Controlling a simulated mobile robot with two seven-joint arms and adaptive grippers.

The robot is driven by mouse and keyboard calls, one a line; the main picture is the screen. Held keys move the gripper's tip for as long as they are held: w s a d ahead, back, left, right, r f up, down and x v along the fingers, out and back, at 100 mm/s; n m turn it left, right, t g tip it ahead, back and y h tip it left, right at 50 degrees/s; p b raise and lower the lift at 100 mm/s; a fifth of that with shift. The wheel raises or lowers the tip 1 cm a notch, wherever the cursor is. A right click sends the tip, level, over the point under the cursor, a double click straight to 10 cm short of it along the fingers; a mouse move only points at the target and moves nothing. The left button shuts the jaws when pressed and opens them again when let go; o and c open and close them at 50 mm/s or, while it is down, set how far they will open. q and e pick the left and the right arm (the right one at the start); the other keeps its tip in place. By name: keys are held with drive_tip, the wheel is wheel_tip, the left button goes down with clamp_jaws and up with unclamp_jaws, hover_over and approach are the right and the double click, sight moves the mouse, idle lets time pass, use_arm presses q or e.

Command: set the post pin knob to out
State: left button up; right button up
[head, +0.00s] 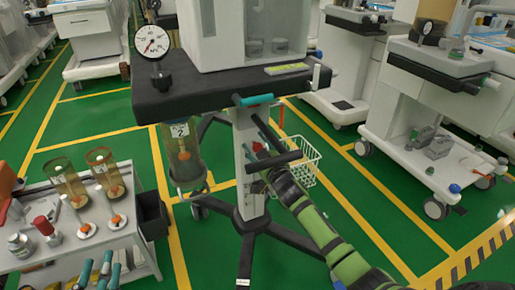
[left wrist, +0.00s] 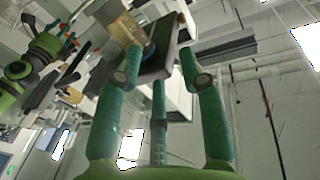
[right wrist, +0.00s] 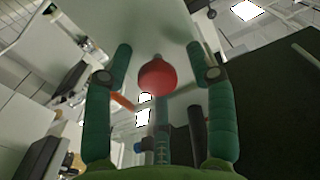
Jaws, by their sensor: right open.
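The post pin knob (right wrist: 157,75) is a round red knob on the pale post in the right wrist view. In the head view the white post (head: 246,185) stands under the dark tabletop, and a small red patch there may be the knob. My right gripper (head: 264,130) is at the post, with teal fingers spread. In the right wrist view the knob shows between these fingers; I cannot tell whether they touch it. Whether the pin is in or out does not show clearly. My left gripper (head: 103,264) is open and empty at the lower left, pointing upward.
A dark tabletop (head: 190,88) carries a pressure gauge (head: 151,42) above the post. A wire basket (head: 302,160) hangs right of the post. A grey cart (head: 130,235) with bottles stands at lower left. Black base legs spread below.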

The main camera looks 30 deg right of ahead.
use_arm(q)
drive_tip(key=shift+r, duration=0.1)
use_arm(e)
clamp_jaws()
